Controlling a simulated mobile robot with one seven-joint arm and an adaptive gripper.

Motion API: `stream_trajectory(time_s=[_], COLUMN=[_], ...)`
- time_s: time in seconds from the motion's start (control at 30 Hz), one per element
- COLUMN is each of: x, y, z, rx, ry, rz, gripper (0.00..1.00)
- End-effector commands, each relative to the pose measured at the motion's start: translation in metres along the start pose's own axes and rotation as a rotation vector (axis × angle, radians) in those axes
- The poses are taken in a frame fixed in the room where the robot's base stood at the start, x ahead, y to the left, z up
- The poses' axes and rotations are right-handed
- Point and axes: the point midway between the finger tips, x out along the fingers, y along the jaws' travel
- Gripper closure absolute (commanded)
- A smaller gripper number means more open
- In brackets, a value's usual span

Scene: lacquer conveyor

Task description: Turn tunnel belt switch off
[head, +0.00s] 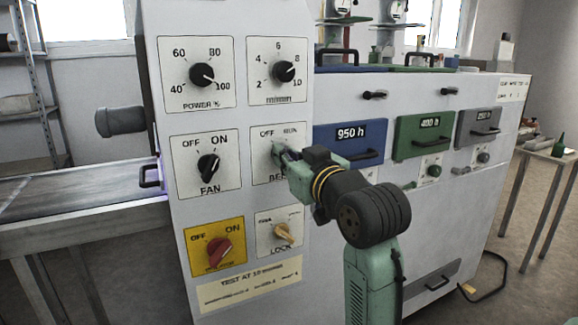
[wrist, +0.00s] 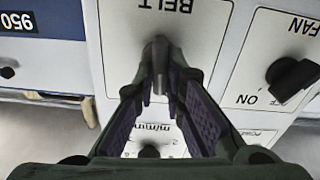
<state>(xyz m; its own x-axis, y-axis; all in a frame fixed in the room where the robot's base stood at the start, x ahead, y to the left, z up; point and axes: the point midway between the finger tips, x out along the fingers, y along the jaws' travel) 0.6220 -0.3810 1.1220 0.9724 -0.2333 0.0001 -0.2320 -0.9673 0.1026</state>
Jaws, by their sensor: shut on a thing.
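The belt switch is on a white plate (head: 263,142) marked OFF, RUN and partly hidden BELT, on the grey control panel.
The lock switch (head: 283,235) and red switch (head: 219,252) are below, two dials above. A blue drawer (head: 335,137) is to the right, a conveyor (head: 75,190) to the left.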

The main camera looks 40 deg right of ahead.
Motion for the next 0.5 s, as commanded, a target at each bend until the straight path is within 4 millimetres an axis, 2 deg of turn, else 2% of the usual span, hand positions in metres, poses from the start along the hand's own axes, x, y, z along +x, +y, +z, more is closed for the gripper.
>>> stream_trajectory(time_s=[0.5], x=[0.0001], y=[-0.0033], z=[0.0032], rx=[-0.458], ry=[-0.001], rz=[0.0], gripper=[1.0])
